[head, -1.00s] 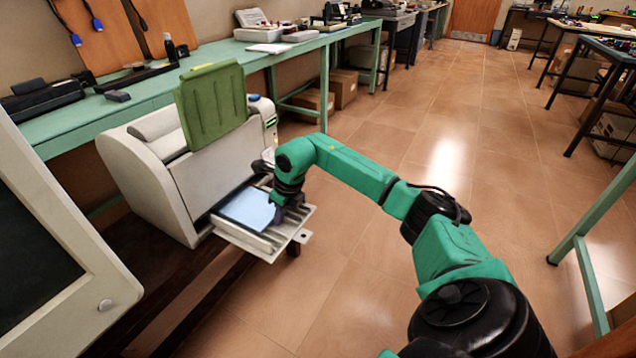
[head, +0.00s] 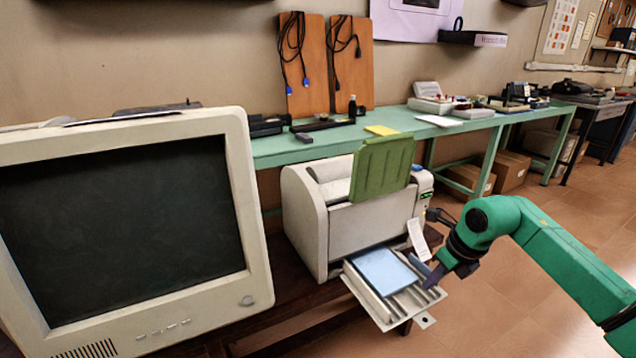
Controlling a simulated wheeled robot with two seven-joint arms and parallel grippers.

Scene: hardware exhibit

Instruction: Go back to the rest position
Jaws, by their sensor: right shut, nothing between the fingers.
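My right arm comes in from the right in green and black. Its gripper (head: 436,276) points down at the right edge of the printer's tray and is shut with nothing in it. The beige printer (head: 357,232) stands on a dark low table with its green cover (head: 382,166) raised. Its pulled-out tray (head: 385,317) holds a light blue sheet (head: 383,270). I cannot tell whether the fingertips touch the tray. My left gripper is not in view.
A large beige monitor (head: 258,260) fills the left. Behind the printer runs a green bench (head: 300,150) with black devices and a yellow pad (head: 381,130). Cardboard boxes (head: 508,170) sit under it. Open tiled floor (head: 520,310) lies to the right.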

